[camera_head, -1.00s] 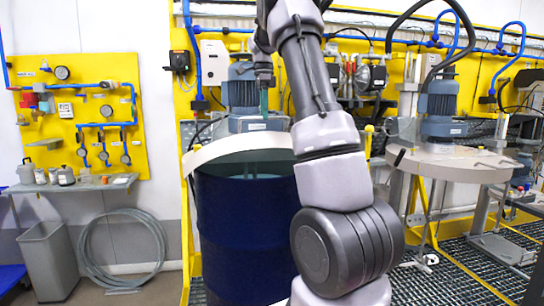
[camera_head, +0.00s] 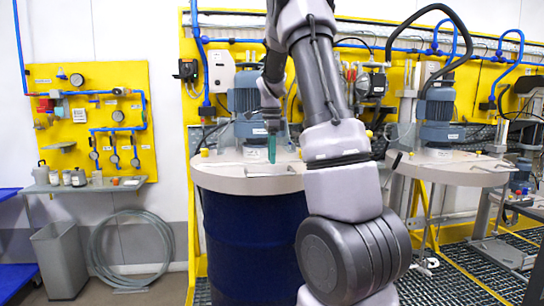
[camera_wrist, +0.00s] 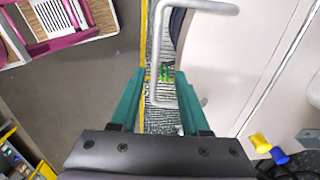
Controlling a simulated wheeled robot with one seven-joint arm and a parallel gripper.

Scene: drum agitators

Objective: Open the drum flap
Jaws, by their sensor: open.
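The dark blue drum (camera_head: 250,240) stands left of my arm, under a flat beige lid (camera_head: 225,178). The flap (camera_head: 266,169) appears as a pale rectangular patch on the lid, partly behind my arm; whether it is raised cannot be told. My gripper (camera_head: 272,158) points down over the lid, close to the flap. In the wrist view, my gripper (camera_wrist: 160,75) has its two green fingers apart with nothing held. A bent grey bar handle (camera_wrist: 158,50) lies just beyond the fingertips, partly between them in the picture. Contact cannot be told. The pale lid surface (camera_wrist: 230,60) fills the right.
A blue-grey motor (camera_head: 246,100) stands on the lid behind my gripper. A second drum lid with a motor (camera_head: 440,112) is to the right. A yellow knob (camera_wrist: 260,143) shows at lower right. A grey bin (camera_head: 61,260) and coiled hose (camera_head: 130,250) are at left.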

